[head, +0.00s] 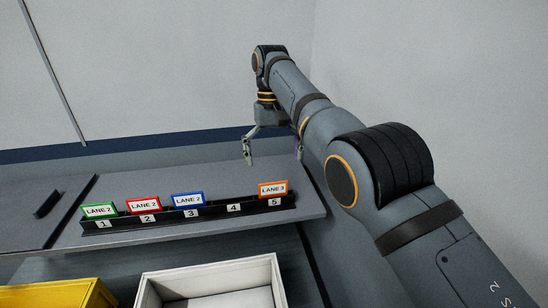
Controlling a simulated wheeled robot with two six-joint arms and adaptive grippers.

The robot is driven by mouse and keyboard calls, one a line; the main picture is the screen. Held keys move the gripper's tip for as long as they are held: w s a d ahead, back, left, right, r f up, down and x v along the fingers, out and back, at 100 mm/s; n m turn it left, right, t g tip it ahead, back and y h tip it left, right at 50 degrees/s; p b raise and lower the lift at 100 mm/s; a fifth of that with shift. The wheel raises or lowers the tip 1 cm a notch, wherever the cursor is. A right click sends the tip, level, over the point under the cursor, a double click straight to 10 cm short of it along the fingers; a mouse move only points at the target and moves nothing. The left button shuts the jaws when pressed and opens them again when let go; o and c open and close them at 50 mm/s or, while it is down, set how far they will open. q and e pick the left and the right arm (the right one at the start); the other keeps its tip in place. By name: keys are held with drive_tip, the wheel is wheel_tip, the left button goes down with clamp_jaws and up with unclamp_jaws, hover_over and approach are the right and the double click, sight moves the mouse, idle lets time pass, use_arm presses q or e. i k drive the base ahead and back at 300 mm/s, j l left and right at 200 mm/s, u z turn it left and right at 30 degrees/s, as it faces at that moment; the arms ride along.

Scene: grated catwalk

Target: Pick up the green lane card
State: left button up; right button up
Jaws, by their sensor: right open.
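The green lane card (99,211) stands upright in slot 1 of a black rack (165,221), at the rack's left end. It is labelled "LANE 2". The rack sits along the front of a grey shelf. My right gripper (272,160) is open and empty, above and behind the right part of the rack, well to the right of the green card. My left gripper is not in view.
A red card (143,205) is in slot 2, a blue card (188,200) in slot 3 and an orange card (272,189) in slot 5; slot 4 is empty. A yellow bin (95,295) and a white bin (275,275) stand in front. A wall rises behind.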

sight(104, 210)
drive_tip(key=k, duration=1.5)
